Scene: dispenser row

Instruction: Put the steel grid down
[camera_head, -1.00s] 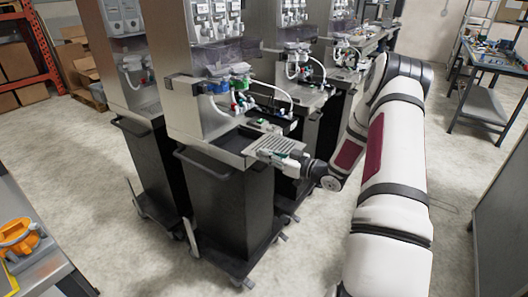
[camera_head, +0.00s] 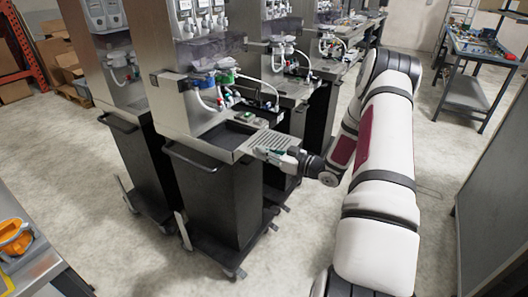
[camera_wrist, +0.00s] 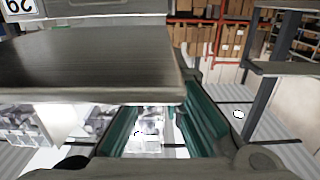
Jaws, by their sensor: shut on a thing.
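The steel grid (camera_head: 268,141), a slotted grey plate, is at the front right edge of the nearest dispenser's drip tray (camera_head: 226,134). It looks roughly level; whether it rests on the tray or hangs just above it I cannot tell. My gripper (camera_head: 289,154) is shut on the grid's right end, coming from the right. The exact contact is hidden.
The nearest dispenser (camera_head: 183,95) has hoses and coloured fittings above the tray. More dispensers stand behind it and to its left. A worktable (camera_head: 480,50) is at the back right, and an orange object (camera_head: 15,238) lies on a bench at lower left. Open floor lies in front.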

